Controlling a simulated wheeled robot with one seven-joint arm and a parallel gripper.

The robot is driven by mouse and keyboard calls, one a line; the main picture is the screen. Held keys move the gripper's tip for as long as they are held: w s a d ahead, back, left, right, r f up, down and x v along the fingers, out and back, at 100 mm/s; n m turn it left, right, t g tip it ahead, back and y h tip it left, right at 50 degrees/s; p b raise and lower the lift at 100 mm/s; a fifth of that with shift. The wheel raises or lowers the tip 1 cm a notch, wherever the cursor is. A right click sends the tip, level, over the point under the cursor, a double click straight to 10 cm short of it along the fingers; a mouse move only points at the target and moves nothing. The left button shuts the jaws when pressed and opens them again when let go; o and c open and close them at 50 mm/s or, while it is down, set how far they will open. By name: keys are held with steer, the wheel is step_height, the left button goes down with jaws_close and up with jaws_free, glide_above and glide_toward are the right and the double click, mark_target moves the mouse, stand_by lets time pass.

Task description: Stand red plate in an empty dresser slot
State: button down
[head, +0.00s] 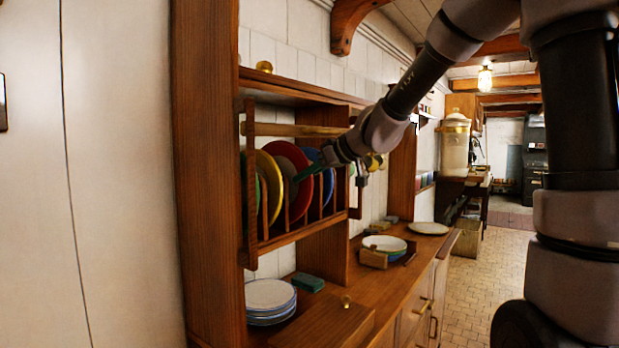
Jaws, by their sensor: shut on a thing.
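The red plate (284,152) stands on edge in the dresser's plate rack (300,232), between the upright bars. My gripper (309,171) reaches in from the right at the front of the rack. Its fingers are shut on the red plate near its right-hand edge. The fingertips are small here, and the plate's lower part is partly hidden by bars and a grey plate (291,180). A yellow plate (264,172) stands to the left and a blue plate (327,182) to the right. I cannot tell whether the red plate rests on the rack's bottom.
Below are a stack of white plates (269,294), a green block (308,282) and a wooden holder (374,258) with plates by it. A white plate (428,228) lies farther along the counter (405,275). A wooden post (205,170) stands left; the tiled floor (490,275) is open at right.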

mark_target(293, 176)
steer(key=shift+w+a, duration=0.55)
steer(key=shift+a, duration=0.2)
steer(key=shift+w+a, duration=0.55)
steer(key=shift+a, duration=0.15)
steer(key=shift+f, duration=0.2)
steer(key=shift+w+a+f, duration=0.15)
steer(key=shift+f, duration=0.25)
steer(key=c, duration=0.8)
jaws_free()
steer(key=shift+o, duration=0.8)
steer(key=shift+f, duration=0.15)
